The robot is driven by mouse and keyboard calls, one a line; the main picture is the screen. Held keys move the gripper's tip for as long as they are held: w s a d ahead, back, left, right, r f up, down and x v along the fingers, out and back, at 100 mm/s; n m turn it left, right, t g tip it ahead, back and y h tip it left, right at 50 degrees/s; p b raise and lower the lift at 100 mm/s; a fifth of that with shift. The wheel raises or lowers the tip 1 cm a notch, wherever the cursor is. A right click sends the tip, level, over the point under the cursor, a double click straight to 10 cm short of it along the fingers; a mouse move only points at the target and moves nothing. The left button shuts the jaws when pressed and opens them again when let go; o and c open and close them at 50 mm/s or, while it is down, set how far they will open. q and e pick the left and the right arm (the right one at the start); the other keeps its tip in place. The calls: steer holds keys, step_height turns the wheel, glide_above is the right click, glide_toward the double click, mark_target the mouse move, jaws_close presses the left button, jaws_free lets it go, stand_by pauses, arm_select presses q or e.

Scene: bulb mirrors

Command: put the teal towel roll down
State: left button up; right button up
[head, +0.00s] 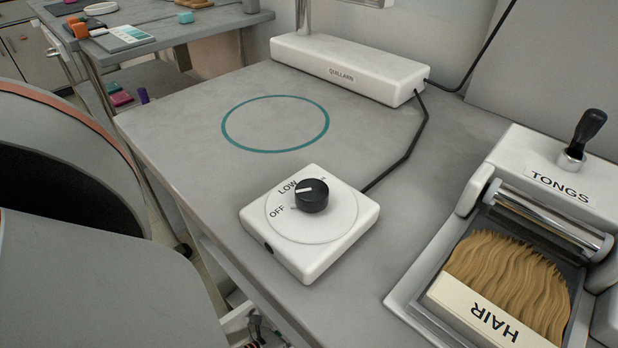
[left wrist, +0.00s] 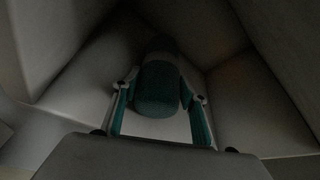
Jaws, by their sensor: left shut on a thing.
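The teal towel roll (left wrist: 158,88) shows in the left wrist view as a dark teal rounded shape in dim light. My left gripper (left wrist: 160,100) is shut on it, with one finger on each side. Pale walls or panels surround it closely. A pale surface shows just below the roll; I cannot tell whether the roll touches it. Neither the roll nor a clear view of the left gripper shows in the head view. My right gripper is not in view.
In the head view, a grey table (head: 190,165) bears an empty teal ring mark (head: 233,142), a white dial box (head: 325,248), a white lamp base (head: 345,68) with a cable, and a hair-and-tongs unit (head: 545,180). A grey chair-like shape (head: 80,265) stands left. Another table is behind.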

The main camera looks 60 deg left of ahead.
arm_select(q)
steer(key=shift+d, duration=0.1)
steer(key=shift+f, duration=0.1)
steer(key=o, duration=1.3)
